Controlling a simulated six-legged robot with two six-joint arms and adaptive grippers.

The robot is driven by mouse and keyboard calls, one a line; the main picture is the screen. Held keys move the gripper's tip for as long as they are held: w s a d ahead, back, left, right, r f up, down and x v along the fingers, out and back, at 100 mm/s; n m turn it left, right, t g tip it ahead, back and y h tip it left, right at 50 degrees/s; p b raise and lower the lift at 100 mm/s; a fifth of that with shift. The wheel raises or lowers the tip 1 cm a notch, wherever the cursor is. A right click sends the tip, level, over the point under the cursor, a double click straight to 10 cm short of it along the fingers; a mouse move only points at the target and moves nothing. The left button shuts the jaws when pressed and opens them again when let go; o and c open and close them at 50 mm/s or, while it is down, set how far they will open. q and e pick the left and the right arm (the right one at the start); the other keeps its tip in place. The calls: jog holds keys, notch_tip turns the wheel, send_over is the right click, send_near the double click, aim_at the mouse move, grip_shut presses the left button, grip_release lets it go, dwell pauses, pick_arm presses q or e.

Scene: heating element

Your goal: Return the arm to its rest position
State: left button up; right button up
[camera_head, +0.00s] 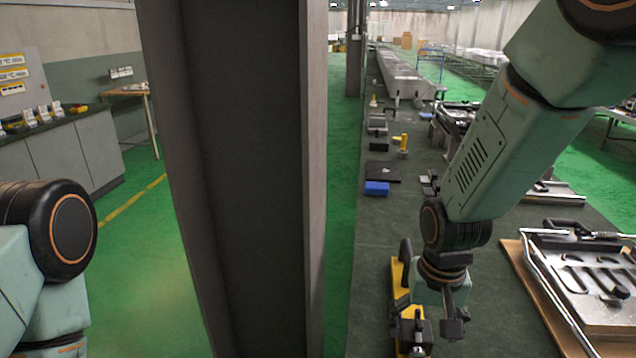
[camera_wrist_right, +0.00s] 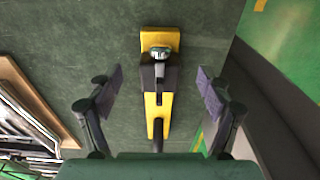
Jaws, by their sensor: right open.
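My right arm (camera_head: 484,165) reaches down from the upper right in the head view. Its gripper (camera_head: 437,335) hangs over the dark workbench beside a yellow and black tool (camera_head: 398,282). In the right wrist view my right gripper (camera_wrist_right: 160,88) is open, with its two fingers apart. The yellow and black tool (camera_wrist_right: 155,105) lies between and beyond the fingers, and I see no contact with it. Part of my left arm (camera_head: 50,235) shows at the lower left of the head view. My left gripper is out of view.
A wide dark pillar (camera_head: 245,180) stands left of the workbench (camera_head: 375,240). A metal heating element assembly (camera_head: 590,275) lies on a board at the right. A blue block (camera_head: 377,188) and a small yellow item (camera_head: 402,141) sit farther back.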

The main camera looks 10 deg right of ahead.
aim_at(419, 347)
jog(key=f, duration=0.3)
jog(key=f+b, duration=0.1)
jog(key=f, duration=0.5)
jog(key=shift+w+d+b, duration=0.1)
jog(key=shift+w+b, duration=0.15)
jog(key=shift+b, duration=0.05)
jog(key=shift+w+r, duration=0.15)
jog(key=shift+r, duration=0.6)
jog(key=shift+s+r, duration=0.2)
jog(key=shift+r, duration=0.2)
jog(key=shift+w+f, duration=0.1)
